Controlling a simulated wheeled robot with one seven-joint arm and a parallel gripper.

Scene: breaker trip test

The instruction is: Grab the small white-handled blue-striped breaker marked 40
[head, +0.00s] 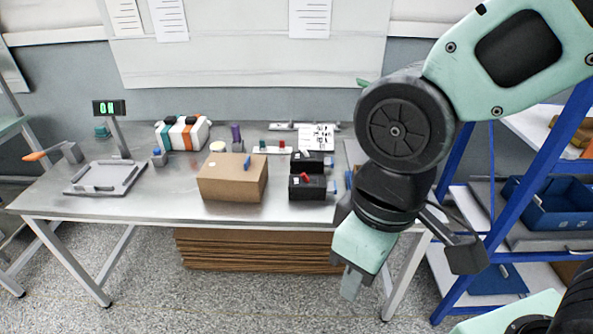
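No white-handled, blue-striped breaker marked 40 can be made out for certain; markings are too small to read. Two black box-shaped devices stand on the table right of the cardboard box: the rear one (306,164) has a blue part at its right end, the front one (306,189) a red part on top. A small blue item (247,162) shows at the top right of the cardboard box. My gripper (350,284) hangs pointing down in front of the table's right front edge, apart from these things. Its finger opening is not clear, and nothing is seen held.
The metal table (150,205) carries a cardboard box (232,185), a grey tray (104,178), an orange-and-teal-striped white case (182,133) and a green-lit display (108,107). A blue-framed shelf (533,165) stands right. The table's left front is clear.

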